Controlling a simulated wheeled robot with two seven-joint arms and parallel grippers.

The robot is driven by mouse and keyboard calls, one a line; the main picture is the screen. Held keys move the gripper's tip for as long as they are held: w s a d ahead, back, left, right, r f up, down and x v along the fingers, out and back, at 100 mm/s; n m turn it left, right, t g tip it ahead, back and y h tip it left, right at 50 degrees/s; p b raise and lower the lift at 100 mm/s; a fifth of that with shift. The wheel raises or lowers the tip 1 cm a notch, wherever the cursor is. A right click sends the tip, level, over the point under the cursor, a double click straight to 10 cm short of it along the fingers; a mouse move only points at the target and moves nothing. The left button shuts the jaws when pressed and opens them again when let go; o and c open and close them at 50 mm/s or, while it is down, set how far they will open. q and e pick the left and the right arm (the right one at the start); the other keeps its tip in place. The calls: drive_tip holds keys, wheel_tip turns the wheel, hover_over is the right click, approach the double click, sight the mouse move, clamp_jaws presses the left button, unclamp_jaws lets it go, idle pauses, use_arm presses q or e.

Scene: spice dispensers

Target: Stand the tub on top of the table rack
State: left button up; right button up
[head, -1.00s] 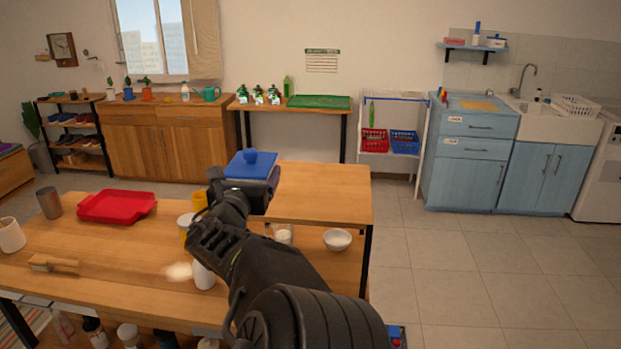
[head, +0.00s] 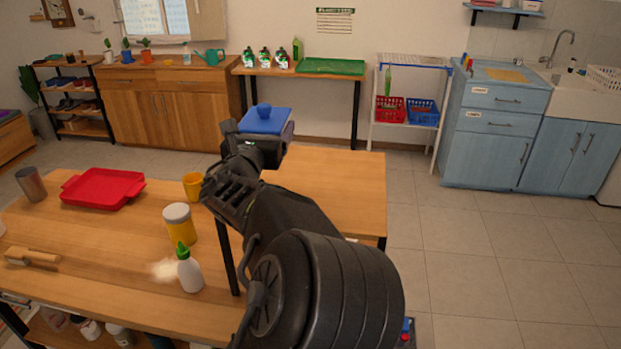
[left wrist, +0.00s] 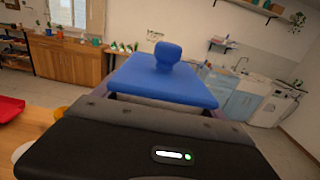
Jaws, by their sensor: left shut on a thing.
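The tub has a blue lid with a round knob (head: 264,121). My left gripper (head: 272,143) is shut on it and holds it level, and the lid also fills the middle of the left wrist view (left wrist: 165,82). Most of the tub's body is hidden by the gripper. The table rack (head: 335,185) is a raised wooden shelf on black legs at the table's right end. In the head view the tub overlaps the rack's far left corner; its height above the top is unclear. The rack's visible top is bare. My right gripper is not in view.
On the table (head: 110,250), a yellow jar with a white lid (head: 180,225), a green-tipped white bottle (head: 188,270) and a yellow cup (head: 193,185) stand left of the rack.

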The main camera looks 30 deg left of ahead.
use_arm(q)
wheel_tip(320, 180, down, 6)
drive_tip(key=shift+w+f+b, duration=0.15)
drive_tip(key=shift+b, duration=0.15)
drive_tip(key=shift+f, duration=1.85)
drive_tip(key=shift+f+b, duration=0.1)
drive_tip(key=shift+b, duration=0.2)
drive_tip(key=o, duration=2)
drive_tip(key=shift+f, duration=0.1)
drive_tip(key=shift+r, duration=0.2)
